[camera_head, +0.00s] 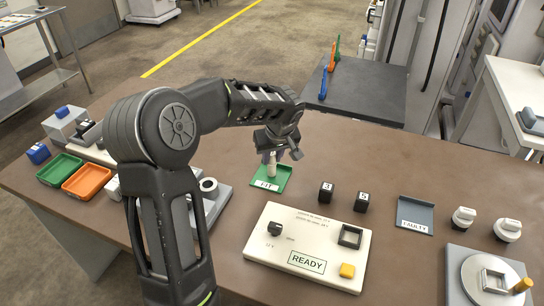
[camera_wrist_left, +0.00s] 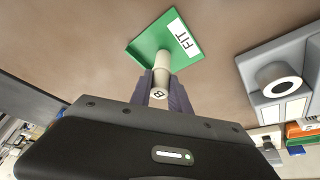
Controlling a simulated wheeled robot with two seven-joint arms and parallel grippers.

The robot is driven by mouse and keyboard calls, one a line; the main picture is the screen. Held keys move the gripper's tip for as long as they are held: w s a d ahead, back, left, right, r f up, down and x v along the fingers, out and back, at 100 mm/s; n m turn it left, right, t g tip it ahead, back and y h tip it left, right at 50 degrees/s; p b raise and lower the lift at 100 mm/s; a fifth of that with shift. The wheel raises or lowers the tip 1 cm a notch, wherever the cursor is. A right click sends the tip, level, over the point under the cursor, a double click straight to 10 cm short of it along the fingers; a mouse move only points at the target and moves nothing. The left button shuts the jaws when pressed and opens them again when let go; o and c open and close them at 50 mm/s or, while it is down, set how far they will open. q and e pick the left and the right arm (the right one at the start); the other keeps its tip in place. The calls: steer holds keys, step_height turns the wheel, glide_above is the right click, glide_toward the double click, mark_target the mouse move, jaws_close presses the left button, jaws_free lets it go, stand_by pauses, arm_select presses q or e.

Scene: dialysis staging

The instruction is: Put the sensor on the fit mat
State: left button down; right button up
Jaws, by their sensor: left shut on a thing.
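The green fit mat (camera_head: 284,173) lies on the brown table, with a white "FIT" label along its front edge. It also shows in the left wrist view (camera_wrist_left: 182,56). A pale cylindrical sensor (camera_head: 271,169) stands upright over the mat. In the left wrist view the sensor (camera_wrist_left: 162,61) has a "B" on its near end. My left gripper (camera_head: 271,155) is shut on the sensor, its fingers (camera_wrist_left: 165,98) on either side. I cannot tell whether the sensor's lower end touches the mat. My right gripper is not in view.
A white "READY" panel (camera_head: 275,245) lies in front of the mat. A grey fixture with a white ring (camera_head: 209,185) is left. Green (camera_head: 60,165) and orange (camera_head: 87,180) trays lie far left.

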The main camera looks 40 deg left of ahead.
arm_select(q)
steer(key=shift+f, duration=0.1)
steer(key=shift+f, duration=0.1)
steer(key=shift+f, duration=0.15)
steer(key=c, duration=1.2)
jaws_free()
steer(key=shift+c, duration=0.2)
steer(key=shift+r, duration=0.3)
steer(key=v, duration=1.2)
steer(key=shift+b, duration=0.35)
steer(key=shift+d+f, duration=0.1)
steer(key=shift+f, duration=0.05)
